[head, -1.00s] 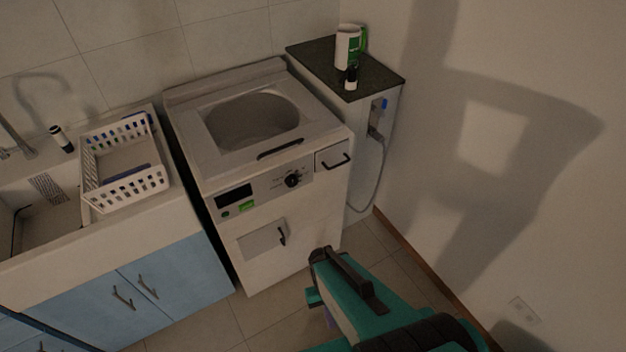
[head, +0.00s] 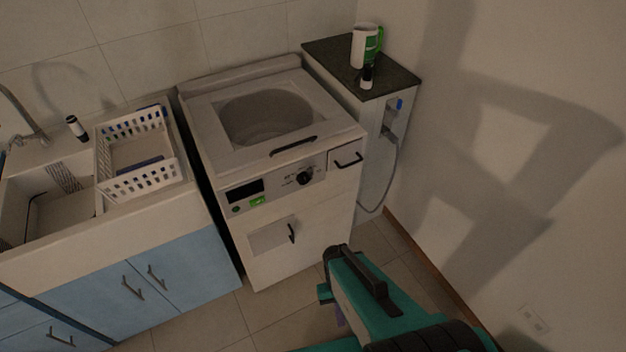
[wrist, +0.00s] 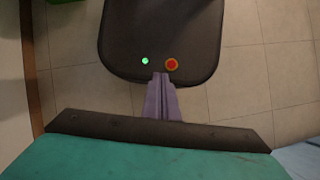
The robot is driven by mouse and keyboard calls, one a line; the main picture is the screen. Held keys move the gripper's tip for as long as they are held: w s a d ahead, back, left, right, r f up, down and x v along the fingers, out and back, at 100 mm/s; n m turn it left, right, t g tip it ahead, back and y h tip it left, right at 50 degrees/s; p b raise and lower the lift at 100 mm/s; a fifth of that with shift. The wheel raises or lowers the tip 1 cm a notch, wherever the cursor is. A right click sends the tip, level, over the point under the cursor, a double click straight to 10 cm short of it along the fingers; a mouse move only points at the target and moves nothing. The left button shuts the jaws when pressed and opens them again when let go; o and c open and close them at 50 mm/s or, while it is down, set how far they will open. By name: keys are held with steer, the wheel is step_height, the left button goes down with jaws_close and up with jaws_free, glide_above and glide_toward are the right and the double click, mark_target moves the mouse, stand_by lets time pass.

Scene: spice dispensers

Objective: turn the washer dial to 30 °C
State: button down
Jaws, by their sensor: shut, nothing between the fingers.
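The washer (head: 330,212) is a white top-loading machine in the middle of the head view. Its dial (head: 304,178) is a round black knob on the front panel, right of a dark display (head: 244,187) and a green-lit button (head: 258,201). The markings around the dial are too small to read, so I cannot tell its setting. My arm reaches in from the lower right, in front of the washer and apart from the dial. My gripper (wrist: 162,80) shows in the wrist view, its purple fingers together and empty over my dark base. The dial is not in the wrist view.
A sink counter with blue cabinets (head: 180,285) and a white basket (head: 140,190) stands left of the washer. A dark-topped side counter (head: 395,85) holds a mug (head: 360,48) and a small bottle (head: 367,77). Tiled floor is open in front; a wall bounds the right.

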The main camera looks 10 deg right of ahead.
steer(key=shift+s+f+b, duration=0.25)
steer(key=shift+f+b, duration=0.95)
steer(key=shift+b, duration=0.05)
steer(key=shift+s+f+b, duration=0.2)
steer(key=shift+f+b, duration=0.95)
steer(key=shift+b, duration=0.05)
